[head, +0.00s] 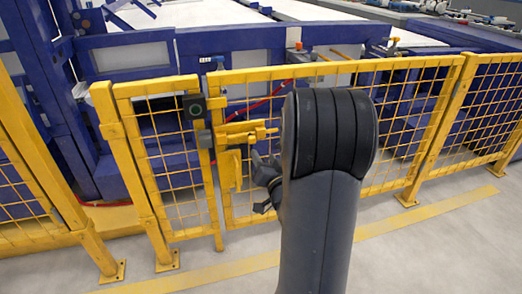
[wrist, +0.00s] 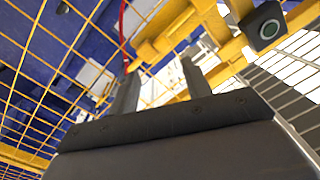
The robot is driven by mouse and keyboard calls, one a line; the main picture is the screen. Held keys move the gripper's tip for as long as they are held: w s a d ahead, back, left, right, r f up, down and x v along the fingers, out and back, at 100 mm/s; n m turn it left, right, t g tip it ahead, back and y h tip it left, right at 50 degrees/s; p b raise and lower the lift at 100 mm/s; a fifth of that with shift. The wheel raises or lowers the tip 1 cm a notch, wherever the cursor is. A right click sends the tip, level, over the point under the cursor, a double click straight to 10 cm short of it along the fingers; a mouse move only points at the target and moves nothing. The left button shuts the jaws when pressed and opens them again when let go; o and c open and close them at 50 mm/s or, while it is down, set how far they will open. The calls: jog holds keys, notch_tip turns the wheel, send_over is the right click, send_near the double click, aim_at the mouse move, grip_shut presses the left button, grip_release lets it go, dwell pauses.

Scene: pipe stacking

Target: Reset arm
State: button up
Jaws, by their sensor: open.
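My gripper (wrist: 158,86) is open, with its two dark fingers apart and nothing between them in the wrist view. In the head view, the dark gripper parts (head: 265,183) show to the left of my grey arm, which hides some of them. They are in front of the yellow fence gate (head: 335,70), close to its yellow latch (head: 243,133). The latch also shows beyond the fingers in the wrist view (wrist: 165,32). I cannot tell whether the gripper touches the fence.
A dark box with a round button (head: 194,106) sits on the gate post. Yellow mesh fencing (head: 480,95) runs across the view, with blue machinery (head: 140,55) behind it. The grey floor (head: 450,250) in front is clear, with a yellow line (head: 215,272) along it.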

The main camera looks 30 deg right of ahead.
aim_at(251, 141)
jog(key=shift+s, duration=0.25)
jog(key=b+x, duration=0.2)
jog(key=x, duration=0.9)
jog(key=shift+a, duration=0.15)
jog(key=shift+w+a, duration=0.1)
jog(key=shift+a, duration=0.45)
jog(key=shift+r, duration=0.1)
